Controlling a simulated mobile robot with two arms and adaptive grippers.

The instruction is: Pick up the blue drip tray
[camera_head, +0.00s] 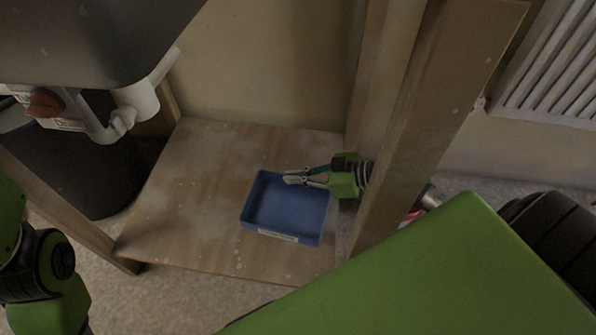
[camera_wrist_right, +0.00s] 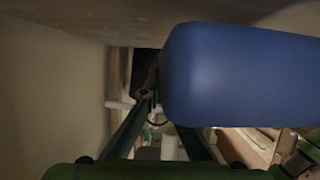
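The blue drip tray (camera_head: 290,208) is a shallow open box with a pale label on its front wall. It shows over the lower wooden shelf; I cannot tell whether it touches it. My right gripper (camera_head: 292,178) reaches in from the right at the tray's far wall. Its fingertips look closed together at that wall's rim. In the right wrist view the tray (camera_wrist_right: 240,75) fills the upper right, close by my right gripper (camera_wrist_right: 153,102), and hides part of one finger. My left gripper is out of frame; only my left arm shows.
The wooden shelf (camera_head: 190,195) has free room left of the tray. A wooden post (camera_head: 425,110) stands right of it, close to my right arm. A grey machine with a red knob (camera_head: 45,104) hangs over a dark bin (camera_head: 85,175). A white radiator (camera_head: 555,70) is at the far right.

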